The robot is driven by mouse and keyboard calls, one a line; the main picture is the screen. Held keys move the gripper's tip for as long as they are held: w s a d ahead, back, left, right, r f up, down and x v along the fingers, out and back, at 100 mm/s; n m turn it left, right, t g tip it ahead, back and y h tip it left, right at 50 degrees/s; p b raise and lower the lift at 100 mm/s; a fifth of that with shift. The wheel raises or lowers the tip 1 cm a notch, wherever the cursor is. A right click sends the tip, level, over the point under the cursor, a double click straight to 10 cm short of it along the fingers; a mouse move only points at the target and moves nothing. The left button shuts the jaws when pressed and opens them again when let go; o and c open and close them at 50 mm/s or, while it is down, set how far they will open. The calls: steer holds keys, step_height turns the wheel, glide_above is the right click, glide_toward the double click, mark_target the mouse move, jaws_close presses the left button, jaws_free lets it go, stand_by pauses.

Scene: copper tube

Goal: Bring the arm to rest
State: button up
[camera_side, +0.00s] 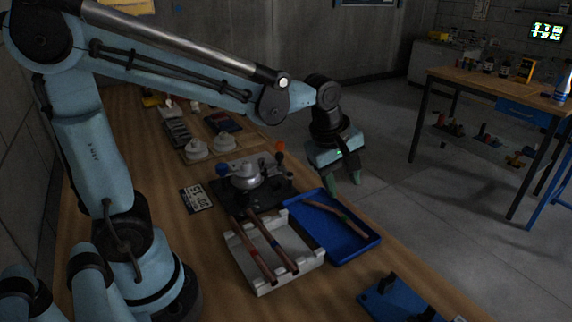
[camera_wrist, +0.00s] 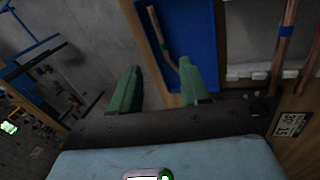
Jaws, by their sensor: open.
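My gripper (camera_side: 345,178) hangs beyond the far edge of the wooden bench, beside the blue tray, with its green fingers pointing down. In the wrist view, the two green fingers of my gripper (camera_wrist: 158,85) stand apart with nothing between them. My arm stretches over the bench from the left in the side view. The blue tray (camera_side: 368,240) holds a copper tube (camera_side: 338,215), lying at a slant. The tube also shows in the wrist view (camera_wrist: 159,35), near the fingertips but apart from them as far as I can tell.
A white tray (camera_side: 236,247) with two copper tubes (camera_side: 265,240) stands beside the blue tray. A dark bending fixture (camera_side: 245,180) and a label card (camera_side: 196,197) lie behind it. A blue stand (camera_side: 400,305) is near the front. Open floor (camera_side: 400,190) separates my bench from another workbench.

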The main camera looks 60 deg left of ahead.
steer(key=s+a+m+t, duration=0.2)
steer(key=s+m, duration=0.7)
steer(key=m, duration=0.7)
steer(key=shift+r+t, duration=0.4)
steer(key=shift+t, duration=0.3)
steer(key=shift+s, duration=0.1)
